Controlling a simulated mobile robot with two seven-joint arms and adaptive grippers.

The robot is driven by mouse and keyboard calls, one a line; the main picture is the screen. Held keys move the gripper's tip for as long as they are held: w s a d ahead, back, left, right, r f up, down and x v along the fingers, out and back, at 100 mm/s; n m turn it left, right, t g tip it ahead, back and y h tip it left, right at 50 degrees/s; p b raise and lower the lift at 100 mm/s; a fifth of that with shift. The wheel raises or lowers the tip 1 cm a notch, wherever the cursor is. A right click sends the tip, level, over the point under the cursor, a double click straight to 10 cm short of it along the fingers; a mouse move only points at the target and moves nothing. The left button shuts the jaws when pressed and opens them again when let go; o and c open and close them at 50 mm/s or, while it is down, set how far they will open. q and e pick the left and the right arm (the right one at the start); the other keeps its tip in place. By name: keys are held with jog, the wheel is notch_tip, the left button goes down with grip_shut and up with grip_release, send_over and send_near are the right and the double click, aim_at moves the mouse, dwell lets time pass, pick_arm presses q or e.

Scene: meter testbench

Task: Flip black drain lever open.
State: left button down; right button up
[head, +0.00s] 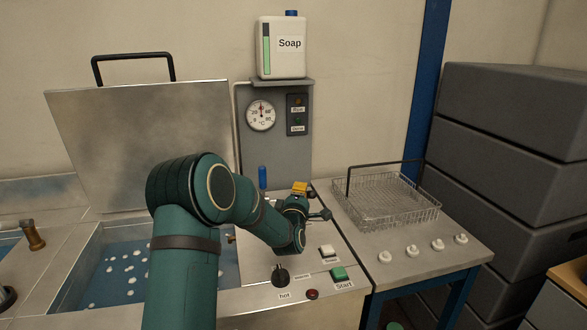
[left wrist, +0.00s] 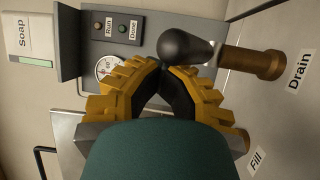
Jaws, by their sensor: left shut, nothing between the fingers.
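The black drain lever (left wrist: 186,47) shows in the left wrist view, a rounded black handle on a brass post (left wrist: 252,62) beside the "Drain" label (left wrist: 300,70). My left gripper (left wrist: 163,68) has yellow-backed fingers with their tips together, empty, right next to the lever's rounded end. I cannot tell whether they touch it. In the head view my left gripper (head: 300,189) is over the bench panel, partly hidden by my arm. The lever cannot be made out clearly there. My right gripper is not in view.
A raised metal lid (head: 140,150) stands behind the water basin (head: 125,265) at left. A wire basket (head: 385,200) sits on the right bench. A gauge panel (head: 275,150) and soap bottle (head: 281,48) stand behind. A black knob (head: 280,274) and green Start button (head: 339,273) are in front.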

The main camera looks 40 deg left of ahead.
pick_arm(q)
jog(key=shift+d+f, duration=0.4)
jog(key=shift+d, duration=0.15)
jog(key=r+v, duration=0.1)
jog(key=v, duration=1)
jog(key=shift+s+a, duration=0.3)
jog(key=shift+s, duration=0.15)
jog(key=shift+f, duration=0.2)
